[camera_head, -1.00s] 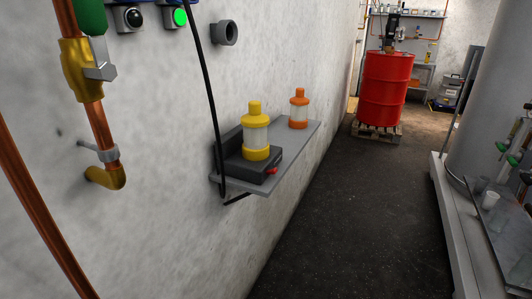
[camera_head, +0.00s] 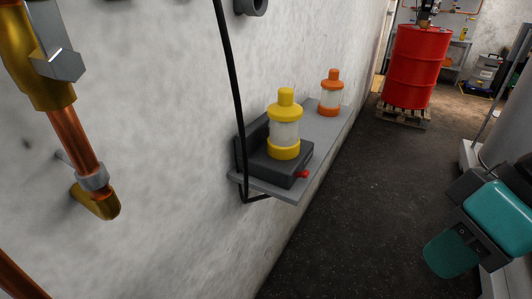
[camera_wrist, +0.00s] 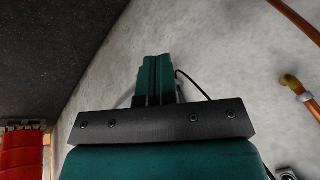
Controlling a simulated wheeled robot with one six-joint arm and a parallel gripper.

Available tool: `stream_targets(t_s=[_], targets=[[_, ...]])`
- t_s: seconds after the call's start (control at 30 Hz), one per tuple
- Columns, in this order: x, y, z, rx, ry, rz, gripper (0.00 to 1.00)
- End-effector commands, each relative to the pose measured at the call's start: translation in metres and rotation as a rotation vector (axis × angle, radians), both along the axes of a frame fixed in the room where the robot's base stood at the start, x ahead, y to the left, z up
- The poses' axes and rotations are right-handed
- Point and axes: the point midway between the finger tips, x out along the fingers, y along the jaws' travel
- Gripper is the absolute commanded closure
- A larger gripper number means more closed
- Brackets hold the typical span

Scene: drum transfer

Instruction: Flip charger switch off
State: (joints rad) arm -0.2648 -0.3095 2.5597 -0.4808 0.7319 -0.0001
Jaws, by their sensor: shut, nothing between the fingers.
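The dark charger base (camera_head: 272,160) sits on a narrow grey wall shelf in the head view. A small red switch (camera_head: 303,174) sticks out at its front right corner; which way it is set is too small to tell. A lamp with yellow cap and base (camera_head: 285,110) stands upright in the charger. My gripper (camera_wrist: 154,62) shows in the wrist view with its teal fingers together and nothing between them. The charger and switch cannot be made out in that view. In the head view, my teal arm (camera_head: 500,222) is at the right, well apart from the shelf.
An orange-capped lamp (camera_head: 331,92) stands farther back on the shelf (camera_head: 322,128). A black cable (camera_head: 232,80) hangs down the wall to the shelf. A copper pipe (camera_head: 76,138) runs at the left. A red drum (camera_head: 416,65) stands on a pallet behind. The floor between is clear.

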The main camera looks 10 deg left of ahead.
Motion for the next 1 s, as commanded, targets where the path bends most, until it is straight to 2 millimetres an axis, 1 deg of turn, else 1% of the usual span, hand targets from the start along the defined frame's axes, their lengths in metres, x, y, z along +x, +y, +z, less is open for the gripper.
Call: stream_targets(t_s=[0.37, 0.47, 0.57, 0.67, 0.7, 0.73, 0.77, 0.8, 0.9, 1.0], targets=[[0.0, 0.0, 0.0, 0.0, 0.0, 0.0, 1.0], [0.008, 0.002, 0.004, -0.002, -0.008, 0.014, 1.0], [0.037, 0.012, 0.015, -0.011, -0.032, 0.062, 1.0], [0.086, 0.029, 0.025, -0.027, -0.076, 0.152, 1.0], [0.108, 0.038, 0.027, -0.034, -0.098, 0.196, 1.0], [0.125, 0.044, 0.027, -0.041, -0.117, 0.228, 1.0], [0.142, 0.051, 0.026, -0.047, -0.134, 0.26, 1.0], [0.163, 0.06, 0.024, -0.056, -0.155, 0.304, 1.0], [0.208, 0.082, 0.013, -0.077, -0.207, 0.402, 1.0], [0.241, 0.1, 0.0, -0.094, -0.247, 0.48, 1.0]])
